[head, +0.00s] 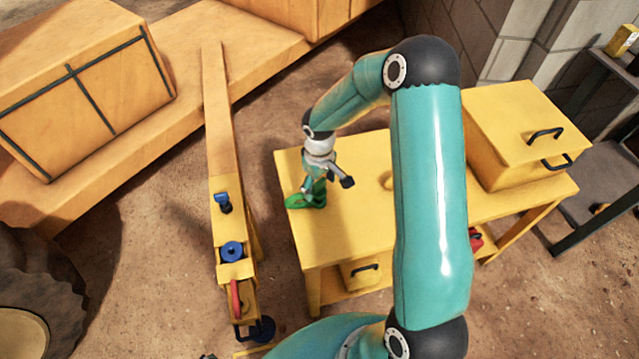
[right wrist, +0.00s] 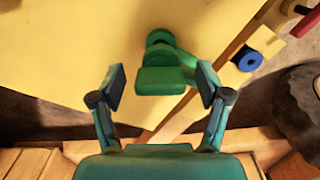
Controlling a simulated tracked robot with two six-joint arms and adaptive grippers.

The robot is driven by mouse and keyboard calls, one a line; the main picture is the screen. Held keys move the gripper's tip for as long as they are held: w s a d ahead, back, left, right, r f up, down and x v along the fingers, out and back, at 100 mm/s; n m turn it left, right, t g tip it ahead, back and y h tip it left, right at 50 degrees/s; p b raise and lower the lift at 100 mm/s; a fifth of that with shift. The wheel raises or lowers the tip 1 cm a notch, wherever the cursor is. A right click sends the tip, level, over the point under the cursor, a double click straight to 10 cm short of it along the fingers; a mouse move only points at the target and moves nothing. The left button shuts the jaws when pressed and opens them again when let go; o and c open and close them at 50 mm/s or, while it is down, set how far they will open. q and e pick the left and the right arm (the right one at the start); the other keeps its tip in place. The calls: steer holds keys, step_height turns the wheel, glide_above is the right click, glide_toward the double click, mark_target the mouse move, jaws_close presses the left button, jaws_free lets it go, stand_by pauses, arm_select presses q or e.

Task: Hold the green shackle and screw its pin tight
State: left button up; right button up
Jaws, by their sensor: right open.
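The green shackle (head: 307,201) lies at the left end of the yellow table. It also shows in the right wrist view (right wrist: 181,58), with a flat green block (right wrist: 161,80) in front, perhaps its pin's head. My right gripper (head: 328,180) is over that end of the table, pointing down. In the right wrist view my right gripper (right wrist: 161,85) is open, its two dark fingertips on either side of the green block with gaps. The gripper partly covers the shackle in the head view. My left gripper is not in view.
The yellow table (head: 360,230) has a bare top around the shackle. A yellow box (head: 505,120) with black handles stands at its right end. A yellow beam (head: 217,120) with blue and red parts runs left of the table, with a floor gap between.

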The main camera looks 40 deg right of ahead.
step_height(320, 180, up, 11)
steer(key=shift+f, duration=0.2)
steer(key=shift+r, duration=0.6)
